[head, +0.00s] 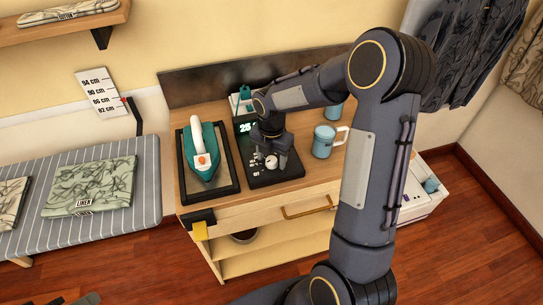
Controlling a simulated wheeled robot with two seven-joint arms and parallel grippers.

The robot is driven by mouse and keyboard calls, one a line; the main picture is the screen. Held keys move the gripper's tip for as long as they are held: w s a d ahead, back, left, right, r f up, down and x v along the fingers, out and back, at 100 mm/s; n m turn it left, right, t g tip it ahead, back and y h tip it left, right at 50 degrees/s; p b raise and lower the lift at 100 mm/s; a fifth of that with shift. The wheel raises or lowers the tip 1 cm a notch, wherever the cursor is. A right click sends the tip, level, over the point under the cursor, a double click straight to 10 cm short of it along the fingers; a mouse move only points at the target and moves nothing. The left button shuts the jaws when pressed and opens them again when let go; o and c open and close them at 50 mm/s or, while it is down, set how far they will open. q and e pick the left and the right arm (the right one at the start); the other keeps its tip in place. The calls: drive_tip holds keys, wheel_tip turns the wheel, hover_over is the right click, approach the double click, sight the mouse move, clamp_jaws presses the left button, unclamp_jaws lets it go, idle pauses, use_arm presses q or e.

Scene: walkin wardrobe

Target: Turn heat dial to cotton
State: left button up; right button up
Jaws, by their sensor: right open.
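A black control panel (288,176) lies on the wooden cabinet top. It carries a white round dial (271,162) and small white marks to the left of it. The marks are too small to read, so I cannot tell the dial's setting. My right gripper (270,156) points down over the panel at the dial, with its jaws open. I cannot tell whether the fingers touch the dial. A teal and white iron (203,155) rests on a black-framed stand to the left of the panel. My left gripper is not in view.
A blue mug (323,141) stands right of the panel. A striped ironing board (145,185) with folded cloth (90,187) is at the left. A yellow tag (200,231) hangs at the cabinet's front left corner.

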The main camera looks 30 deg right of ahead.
drive_tip(key=shift+f, duration=0.1)
drive_tip(key=c, duration=1)
drive_tip(key=shift+o, duration=0.2)
